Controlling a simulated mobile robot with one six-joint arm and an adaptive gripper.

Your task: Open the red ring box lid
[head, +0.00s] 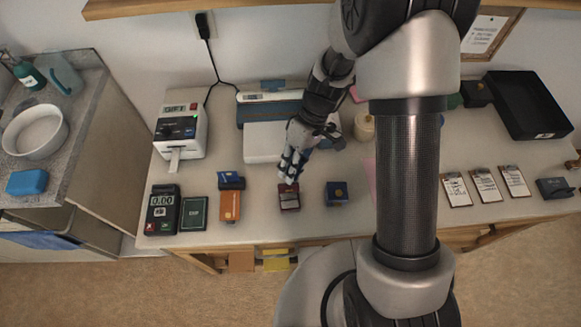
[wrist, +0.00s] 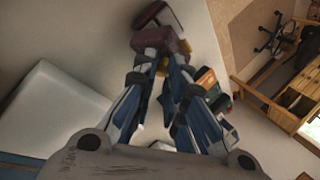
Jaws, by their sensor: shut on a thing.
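The small dark red ring box (head: 289,203) sits near the front edge of the table, in the middle of the head view. In the wrist view it shows as two dark red parts, one beyond the fingertips (wrist: 158,14) and one at them. My gripper (head: 288,181) reaches down to the far side of the box. In the wrist view my gripper (wrist: 156,58) has its fingertips closed on the nearer red part, which looks like the lid. The fingers hide part of the box, so I cannot tell how far the lid is tilted.
A blue box (head: 336,194) stands right of the red one. An orange box (head: 230,206), a green book (head: 194,214) and a card terminal (head: 161,212) lie left. A white device (head: 264,143) is behind my gripper. Clipboards (head: 486,183) and a black tray (head: 520,110) are right.

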